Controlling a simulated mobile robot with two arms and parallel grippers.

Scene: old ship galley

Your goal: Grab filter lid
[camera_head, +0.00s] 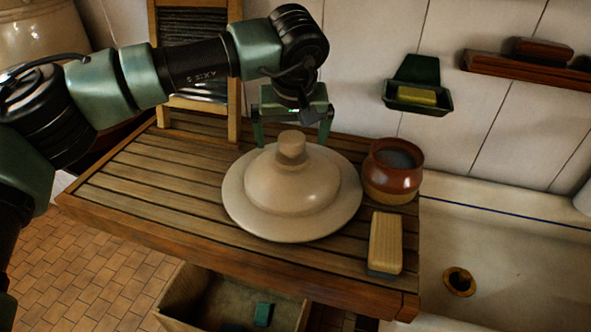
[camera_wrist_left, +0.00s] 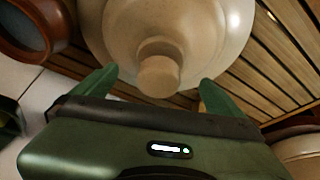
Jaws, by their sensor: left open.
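The filter lid (camera_head: 292,190) is a wide, cream ceramic dome with a broad rim and a round knob (camera_head: 292,147) on top. It lies knob-up on the slatted wooden board. My left gripper (camera_head: 293,140) is open, with its fingers pointing down just behind and around the knob in the head view. In the left wrist view the lid (camera_wrist_left: 195,40) fills the top middle, and its knob (camera_wrist_left: 159,76) sits between the two spread fingers of the left gripper (camera_wrist_left: 158,90). I cannot tell whether a finger touches it. My right gripper is not in view.
A brown pot (camera_head: 392,172) and a scrubbing brush (camera_head: 385,243) stand right of the lid on the board (camera_head: 160,190). A washboard (camera_head: 233,60) leans behind. A soap dish (camera_head: 417,97) hangs on the wall. A sink (camera_head: 500,250) lies at right, an open drawer (camera_head: 190,300) below.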

